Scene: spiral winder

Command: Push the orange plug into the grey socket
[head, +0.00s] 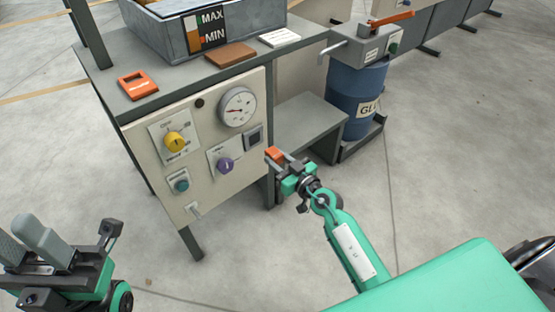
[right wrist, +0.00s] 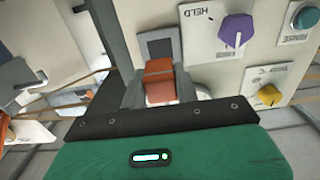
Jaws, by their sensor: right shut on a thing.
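The orange plug (head: 272,153) is held in my right gripper (head: 281,160), which is shut on it. In the head view the plug is to the lower right of the grey socket (head: 254,138), with a small gap showing between them. In the right wrist view the plug (right wrist: 159,72) sits between the fingers and overlaps the lower part of the dark square socket (right wrist: 158,46). The plug's front end is hidden there, and its depth from the socket is unclear. My left gripper (head: 35,240) is at the lower left, far from the panel; its finger gap is unclear.
The cream panel carries a yellow knob (head: 174,142), a purple knob (head: 225,165), a teal button (head: 181,185) and a gauge (head: 238,106). A grey shelf (head: 305,122) and blue drum (head: 356,98) stand to the right. The floor in front is clear.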

